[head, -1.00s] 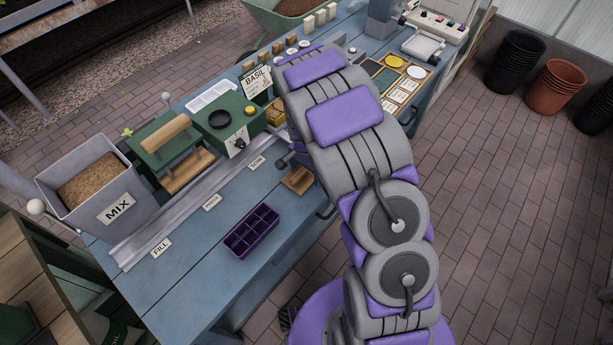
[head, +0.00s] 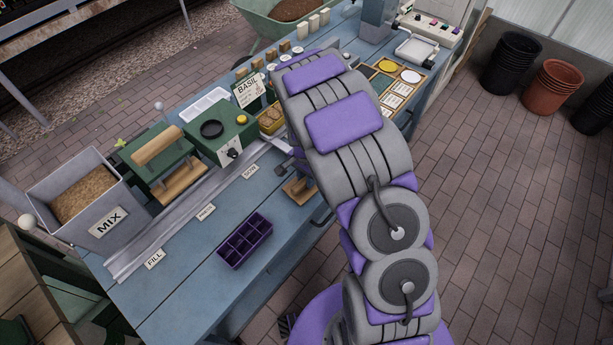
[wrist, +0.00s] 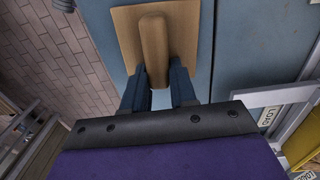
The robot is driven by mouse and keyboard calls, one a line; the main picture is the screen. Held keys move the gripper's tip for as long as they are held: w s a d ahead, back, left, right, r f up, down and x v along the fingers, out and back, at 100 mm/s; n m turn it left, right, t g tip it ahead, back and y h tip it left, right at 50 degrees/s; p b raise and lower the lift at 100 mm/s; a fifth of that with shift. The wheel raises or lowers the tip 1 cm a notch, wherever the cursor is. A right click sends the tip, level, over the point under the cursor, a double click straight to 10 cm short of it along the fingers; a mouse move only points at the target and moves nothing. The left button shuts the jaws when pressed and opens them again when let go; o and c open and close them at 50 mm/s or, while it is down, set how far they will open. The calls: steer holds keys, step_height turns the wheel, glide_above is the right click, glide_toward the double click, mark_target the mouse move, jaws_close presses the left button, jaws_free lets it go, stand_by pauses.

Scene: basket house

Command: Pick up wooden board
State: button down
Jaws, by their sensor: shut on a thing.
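The wooden board (wrist: 188,20) is a flat tan square with a rounded wooden handle (wrist: 154,50) on top. In the wrist view it lies at the top middle, over the blue bench. My gripper (wrist: 160,82) is shut on the board's handle, with one dark finger on each side of it. In the head view the board (head: 296,192) shows beside my arm near the bench's front edge, partly covered by the arm and gripper. Whether it touches the bench is hard to tell.
A dark purple cell tray (head: 244,240) lies on the blue bench (head: 190,285). A metal rail (head: 185,222) runs behind it, with a MIX bin (head: 85,200) at left and a green press (head: 165,160). A green box (head: 220,132) stands behind the rail.

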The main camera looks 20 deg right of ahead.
steer(key=shift+w+a+r, duration=0.1)
steer(key=shift+w+r, duration=0.1)
steer(key=shift+r, duration=0.75)
steer(key=shift+s+d+r+p, duration=0.15)
steer(key=shift+s+d+p, duration=0.15)
steer(key=shift+s, duration=0.2)
steer(key=shift+s+d+r+p, duration=0.15)
steer(key=shift+s+d, duration=0.1)
steer(key=shift+s, duration=0.2)
steer(key=s+d+r+p, duration=0.1)
steer(key=s+d+p, duration=0.1)
steer(key=s+d, duration=0.5)
steer(key=s, duration=0.4)
steer(key=shift+d, duration=0.4)
steer(key=shift+s+r, duration=0.1)
